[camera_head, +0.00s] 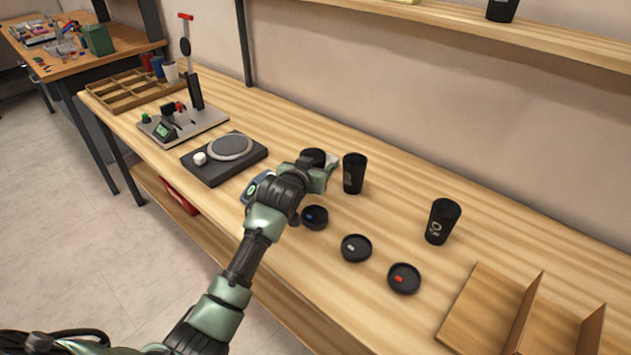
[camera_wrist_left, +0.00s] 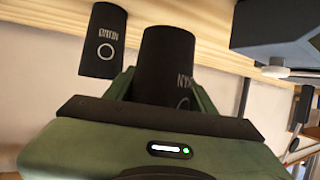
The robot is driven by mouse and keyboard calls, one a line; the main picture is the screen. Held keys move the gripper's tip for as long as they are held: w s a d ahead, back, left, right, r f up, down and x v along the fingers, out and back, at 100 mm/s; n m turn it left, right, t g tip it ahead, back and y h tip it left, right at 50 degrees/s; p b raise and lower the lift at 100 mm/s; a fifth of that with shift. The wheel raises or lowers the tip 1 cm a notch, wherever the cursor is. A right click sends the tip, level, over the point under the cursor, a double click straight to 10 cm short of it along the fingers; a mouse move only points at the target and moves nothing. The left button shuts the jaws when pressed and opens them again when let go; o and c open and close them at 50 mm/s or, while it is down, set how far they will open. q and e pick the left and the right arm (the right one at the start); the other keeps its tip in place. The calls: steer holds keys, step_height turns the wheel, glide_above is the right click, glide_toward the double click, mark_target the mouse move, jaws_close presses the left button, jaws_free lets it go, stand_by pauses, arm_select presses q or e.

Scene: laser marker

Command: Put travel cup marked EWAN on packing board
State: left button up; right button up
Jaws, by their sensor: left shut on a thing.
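My left gripper (camera_head: 320,168) is shut on a black travel cup (camera_head: 313,156) above or at the bench. In the left wrist view the held cup (camera_wrist_left: 167,62) stands between the fingers (camera_wrist_left: 165,92). Its pale lettering is partly hidden, and I cannot read the whole name. A second black cup (camera_head: 353,174) stands just right of the gripper. A third black cup (camera_head: 441,220) with a pale ring mark stands farther right. A wooden board with upright dividers (camera_head: 468,312), perhaps the packing board, lies at the lower right. My right gripper is not in view.
Three round black lids with blue (camera_head: 314,224), grey (camera_head: 355,255) and red (camera_head: 404,286) marks lie along the front. A dark scale (camera_head: 215,175) and a marking stand (camera_head: 190,125) are to the left. Bare bench lies between the cups and the divided board.

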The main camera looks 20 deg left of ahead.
arm_select(q)
steer(key=shift+f, duration=2.3)
steer(key=shift+f, duration=0.1)
steer(key=o, duration=0.8)
steer(key=shift+o, duration=0.2)
